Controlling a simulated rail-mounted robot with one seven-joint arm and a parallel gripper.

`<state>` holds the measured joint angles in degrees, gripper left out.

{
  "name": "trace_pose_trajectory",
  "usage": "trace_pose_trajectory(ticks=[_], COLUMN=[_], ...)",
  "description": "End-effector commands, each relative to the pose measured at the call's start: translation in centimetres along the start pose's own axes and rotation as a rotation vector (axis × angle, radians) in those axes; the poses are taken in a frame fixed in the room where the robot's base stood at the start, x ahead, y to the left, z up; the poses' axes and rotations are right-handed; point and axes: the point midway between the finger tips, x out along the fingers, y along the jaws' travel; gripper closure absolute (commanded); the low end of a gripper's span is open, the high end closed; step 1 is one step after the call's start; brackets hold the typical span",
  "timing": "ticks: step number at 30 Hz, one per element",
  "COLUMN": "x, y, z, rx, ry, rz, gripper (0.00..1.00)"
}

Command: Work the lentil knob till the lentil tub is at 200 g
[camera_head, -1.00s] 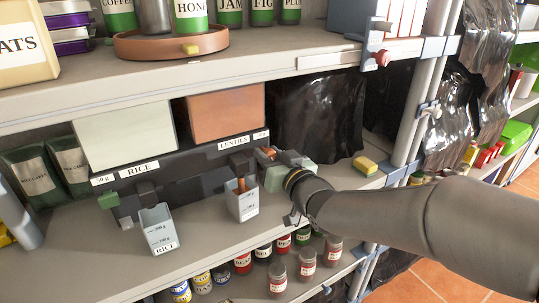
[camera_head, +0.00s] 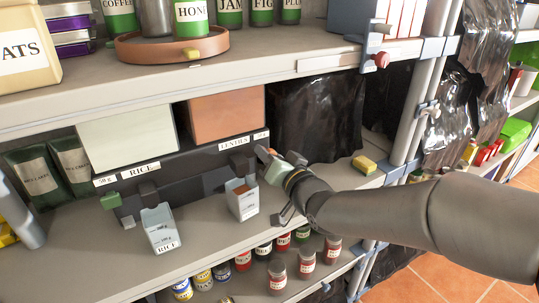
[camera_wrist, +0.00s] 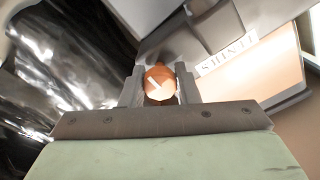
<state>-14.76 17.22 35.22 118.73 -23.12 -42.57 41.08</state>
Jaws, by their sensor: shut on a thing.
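The lentil knob (camera_wrist: 160,84) is round and orange with a white pointer mark. In the wrist view it sits between the two fingers of my gripper (camera_wrist: 160,90), which is shut on it. In the head view my gripper (camera_head: 266,154) is at the front of the dispenser, right of the lentil spout (camera_head: 240,163). The lentil tub (camera_head: 244,207) stands upright under that spout, and brown-orange lentils show inside its mouth. The lentil level against the tub's marks is too small to read. The orange lentil hopper (camera_head: 227,117) is above the "LENTILS" label (camera_head: 234,143).
A yellow sponge (camera_head: 365,164) lies right of my gripper. Jars stand on the shelf below, and a turntable (camera_head: 170,42) with jars is above.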

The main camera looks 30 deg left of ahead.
Motion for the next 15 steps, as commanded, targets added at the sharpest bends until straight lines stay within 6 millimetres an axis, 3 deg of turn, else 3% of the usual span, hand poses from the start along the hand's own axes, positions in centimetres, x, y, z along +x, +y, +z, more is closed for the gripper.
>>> trace_pose_trajectory(ticks=[6, 7, 9, 15], x=[-0.02, -0.02, -0.02, -0.01], y=[0.05, 0.05, 0.05, 0.03], z=[0.09, 0.09, 0.08, 0.04], rx=[0.000, 0.000, 0.000, -0.001], ry=[-0.001, -0.001, -0.001, 0.000], rz=[0.001, 0.001, 0.001, 0.000], gripper=[0.94, 0.66, 0.50, 0.50])
